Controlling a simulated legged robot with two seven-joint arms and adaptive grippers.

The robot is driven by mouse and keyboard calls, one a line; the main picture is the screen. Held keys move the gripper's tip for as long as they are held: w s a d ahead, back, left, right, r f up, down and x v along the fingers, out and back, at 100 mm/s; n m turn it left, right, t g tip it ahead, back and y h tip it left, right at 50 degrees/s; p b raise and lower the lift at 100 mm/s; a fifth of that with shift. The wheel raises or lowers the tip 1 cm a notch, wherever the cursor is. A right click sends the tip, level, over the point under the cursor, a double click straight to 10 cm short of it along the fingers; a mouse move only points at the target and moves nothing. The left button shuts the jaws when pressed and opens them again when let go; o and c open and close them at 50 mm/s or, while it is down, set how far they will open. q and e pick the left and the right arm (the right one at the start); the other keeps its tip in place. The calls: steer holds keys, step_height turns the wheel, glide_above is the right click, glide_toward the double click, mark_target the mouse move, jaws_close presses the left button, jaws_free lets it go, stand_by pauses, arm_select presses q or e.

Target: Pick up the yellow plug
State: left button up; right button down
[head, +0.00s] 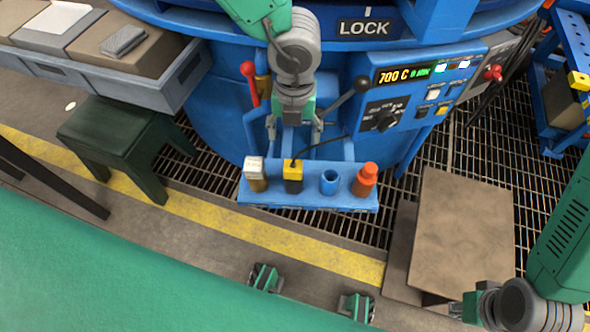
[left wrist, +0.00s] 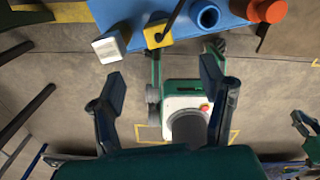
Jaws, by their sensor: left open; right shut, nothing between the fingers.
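The yellow plug (head: 293,165) has a yellow top, a dark lower body and a thin black cable. It stands in a small blue shelf (head: 312,196), between a white-topped plug (head: 255,170) and a blue socket (head: 329,182). The yellow plug also shows at the top of the left wrist view (left wrist: 157,34). My left gripper (head: 294,127) is open and empty, above and just behind the shelf in the head view. Its two fingers (left wrist: 163,82) are apart, with the plug beyond them. My right gripper (head: 462,308) is low at the right, shut and away from the shelf.
An orange-red plug (head: 364,179) stands at the shelf's right end. A red-knobbed lever (head: 248,70), a black-knobbed lever (head: 361,85) and the 700 C control panel (head: 425,85) are close by. A brown board (head: 463,235) stands right; a green stool (head: 125,135) left.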

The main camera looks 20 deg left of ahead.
mark_target(293, 165)
arm_select(q)
step_height(293, 165, down, 8)
steer(key=b, duration=0.3)
steer(key=shift+d+f, duration=0.1)
steer(key=shift+f, duration=0.2)
steer(key=f+b, duration=0.1)
steer(key=f, duration=0.2)
steer(key=f+b, duration=0.1)
steer(key=f, duration=0.1)
steer(key=shift+a+b, duration=0.3)
steer(key=shift+a, duration=0.05)
steer(key=shift+d, duration=0.1)
steer(key=c, duration=1.3)
